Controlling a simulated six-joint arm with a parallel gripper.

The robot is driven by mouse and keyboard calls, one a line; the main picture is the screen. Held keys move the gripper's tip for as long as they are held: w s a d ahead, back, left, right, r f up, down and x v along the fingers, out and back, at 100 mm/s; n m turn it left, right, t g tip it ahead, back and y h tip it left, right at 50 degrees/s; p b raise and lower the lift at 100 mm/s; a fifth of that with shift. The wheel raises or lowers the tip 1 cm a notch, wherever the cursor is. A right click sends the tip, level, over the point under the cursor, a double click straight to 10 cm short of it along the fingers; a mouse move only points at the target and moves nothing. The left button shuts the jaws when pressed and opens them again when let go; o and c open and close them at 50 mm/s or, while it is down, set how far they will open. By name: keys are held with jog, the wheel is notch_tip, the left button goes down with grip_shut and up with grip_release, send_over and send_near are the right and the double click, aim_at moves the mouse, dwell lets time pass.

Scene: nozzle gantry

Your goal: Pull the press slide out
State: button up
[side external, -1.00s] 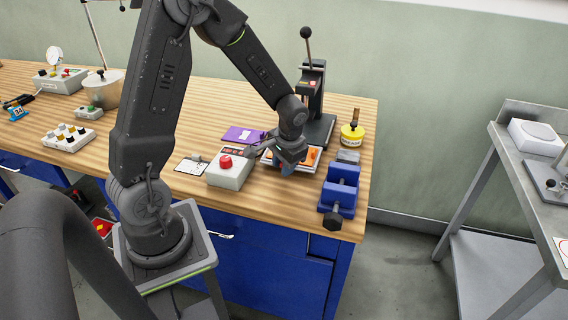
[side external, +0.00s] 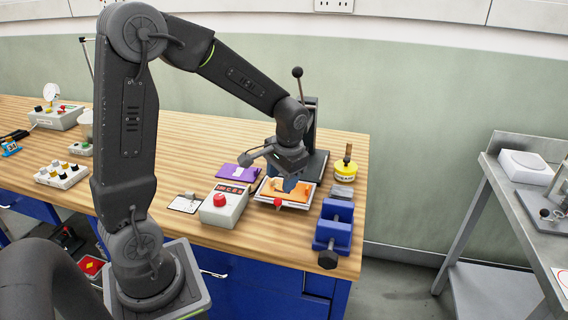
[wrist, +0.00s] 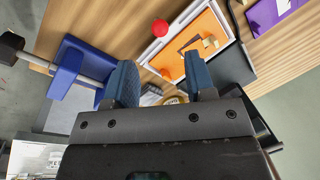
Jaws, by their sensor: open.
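The press slide is a white-edged tray with an orange surface (side external: 300,194), lying in front of the dark press (side external: 312,150). Its red ball knob (side external: 278,203) is at the near edge. In the wrist view the orange surface (wrist: 190,40) is at the top, with the red knob (wrist: 160,28) left of it. A small tan piece sits on the orange surface. My gripper (side external: 291,184) is above the slide and farther back than the knob. In the wrist view my gripper (wrist: 158,60) has its blue fingers apart with nothing held between them.
A blue vise (side external: 333,226) stands right of the slide. A grey box with a red button (side external: 222,207) stands to the left. A purple pad (side external: 238,172) lies behind the box, and a yellow pot (side external: 345,171) sits behind the vise. The press lever (side external: 298,90) stands tall behind my gripper.

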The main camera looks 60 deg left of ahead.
jog(key=shift+w+d+r, duration=0.1)
jog(key=shift+d+r, duration=0.15)
jog(key=shift+r, duration=0.95)
jog(key=shift+d+r, duration=0.2)
jog(key=shift+r, duration=0.95)
jog(key=s+d+r+m+t+h, duration=0.2)
jog(key=s+d+r+t, duration=0.4)
jog(key=s+d, duration=0.5)
jog(key=s+r, duration=0.1)
jog(key=s, duration=0.1)
jog(key=shift+s+d, duration=0.4)
jog(key=shift+o, duration=0.2)
jog(key=shift+r, duration=0.1)
